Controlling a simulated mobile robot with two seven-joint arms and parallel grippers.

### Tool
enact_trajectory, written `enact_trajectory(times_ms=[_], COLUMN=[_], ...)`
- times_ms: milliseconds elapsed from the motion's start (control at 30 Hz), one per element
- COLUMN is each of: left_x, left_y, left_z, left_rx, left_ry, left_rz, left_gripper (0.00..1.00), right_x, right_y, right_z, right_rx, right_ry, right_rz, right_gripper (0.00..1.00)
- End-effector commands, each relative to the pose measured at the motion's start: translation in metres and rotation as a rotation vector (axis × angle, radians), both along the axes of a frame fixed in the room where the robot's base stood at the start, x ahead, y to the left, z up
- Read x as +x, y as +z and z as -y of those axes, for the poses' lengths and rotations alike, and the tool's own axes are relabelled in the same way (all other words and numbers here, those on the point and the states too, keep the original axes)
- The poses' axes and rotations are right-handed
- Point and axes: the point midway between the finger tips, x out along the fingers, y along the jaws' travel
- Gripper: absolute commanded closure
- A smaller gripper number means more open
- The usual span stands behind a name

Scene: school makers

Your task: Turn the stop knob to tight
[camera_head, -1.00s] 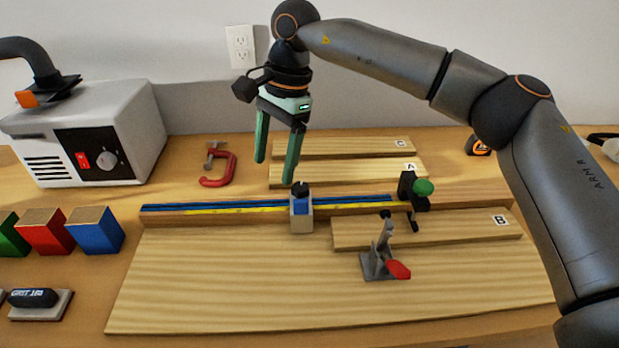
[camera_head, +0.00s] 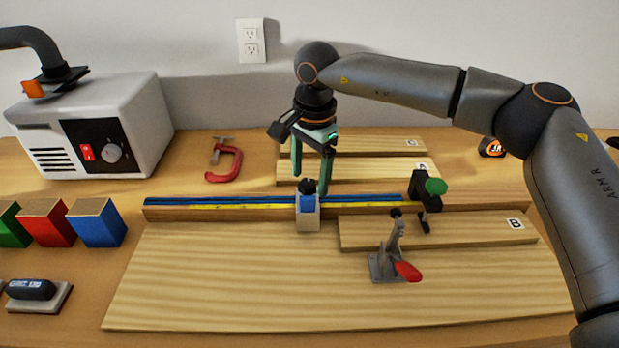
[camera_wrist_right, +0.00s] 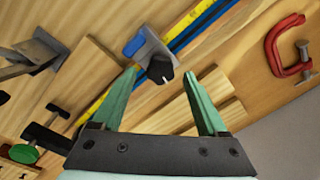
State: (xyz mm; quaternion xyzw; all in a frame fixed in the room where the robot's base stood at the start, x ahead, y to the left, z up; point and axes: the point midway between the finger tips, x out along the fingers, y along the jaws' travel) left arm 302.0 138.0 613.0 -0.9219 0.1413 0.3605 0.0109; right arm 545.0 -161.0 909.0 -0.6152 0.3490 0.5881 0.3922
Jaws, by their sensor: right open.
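The stop knob (camera_head: 308,187) is a small black knob on top of the blue and grey stop block (camera_head: 308,215), which sits on the fence rail. In the right wrist view the knob (camera_wrist_right: 160,69), with a white pointer mark, lies between and just beyond my open green fingertips. My right gripper (camera_head: 311,186) points down over the stop, close to the knob, and is empty; it also shows in the right wrist view (camera_wrist_right: 160,75). I cannot tell whether a finger touches the knob. My left gripper is not seen.
A yellow scale (camera_head: 250,206) and blue track run along the rail. A black clamp with a green knob (camera_head: 436,186) and a toggle clamp with a red handle (camera_head: 408,271) stand to the right. Board B (camera_head: 440,232) lies in front; a red C-clamp (camera_head: 226,165) lies behind left.

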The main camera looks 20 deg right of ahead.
Motion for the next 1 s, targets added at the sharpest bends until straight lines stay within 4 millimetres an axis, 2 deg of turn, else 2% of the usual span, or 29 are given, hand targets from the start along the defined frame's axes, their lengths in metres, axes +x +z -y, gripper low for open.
enact_trajectory(times_ms=[100,400,1000], left_x=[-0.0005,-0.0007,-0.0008], left_y=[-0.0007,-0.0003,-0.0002], left_z=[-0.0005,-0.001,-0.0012], left_rx=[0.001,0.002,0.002], left_ry=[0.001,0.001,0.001], left_rz=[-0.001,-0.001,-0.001], left_gripper=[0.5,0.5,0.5], right_x=[0.0001,0.0003,0.0003], right_y=[-0.0074,-0.0085,-0.008], right_z=[-0.0004,-0.0006,-0.0006], right_rx=[-0.001,-0.001,0.0], right_ry=[0.001,0.001,0.001], right_rz=[-0.002,0.0,0.0], right_gripper=[0.24,0.25,0.93])
